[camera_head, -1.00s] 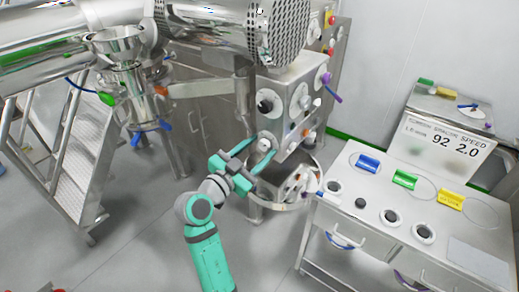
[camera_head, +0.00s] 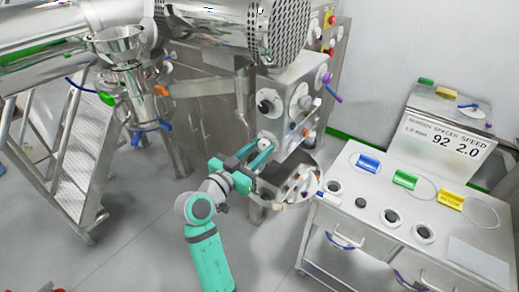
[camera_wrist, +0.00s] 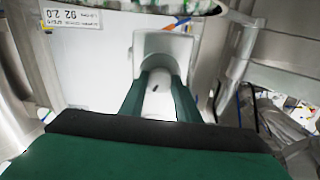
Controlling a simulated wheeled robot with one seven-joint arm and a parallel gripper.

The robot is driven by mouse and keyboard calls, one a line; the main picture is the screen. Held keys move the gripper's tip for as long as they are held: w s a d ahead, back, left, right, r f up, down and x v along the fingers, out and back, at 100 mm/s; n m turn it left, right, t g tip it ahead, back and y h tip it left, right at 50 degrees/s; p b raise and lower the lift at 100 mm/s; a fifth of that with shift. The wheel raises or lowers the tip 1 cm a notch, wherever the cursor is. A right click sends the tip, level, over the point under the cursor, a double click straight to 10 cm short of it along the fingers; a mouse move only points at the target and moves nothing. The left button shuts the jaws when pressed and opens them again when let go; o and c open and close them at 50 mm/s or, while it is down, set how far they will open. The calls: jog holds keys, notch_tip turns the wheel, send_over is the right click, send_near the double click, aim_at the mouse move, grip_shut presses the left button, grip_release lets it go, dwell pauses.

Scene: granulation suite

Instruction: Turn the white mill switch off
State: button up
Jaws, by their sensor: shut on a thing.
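The white mill switch (camera_head: 267,138) sits low on the left face of the steel mill housing (camera_head: 288,82). My gripper (camera_head: 266,148) reaches it from the lower left, with its teal fingers shut on the switch. In the wrist view, the white switch (camera_wrist: 158,100) stands between the two green fingers (camera_wrist: 158,108), with a wider white part behind it. The fingers hide its sides, and I cannot read its setting.
A black knob (camera_head: 265,106) is just above the switch. Orange and purple handles are on the housing's right face. A round steel vessel (camera_head: 298,185) stands below. A steel bench (camera_head: 330,213) with coloured blocks is at right. Open floor lies at lower left.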

jog(key=n, duration=1.1)
jog(key=shift+n, duration=1.9)
jog(key=o, duration=1)
jog(key=shift+o, duration=0.2)
jog(key=shift+a, duration=0.1)
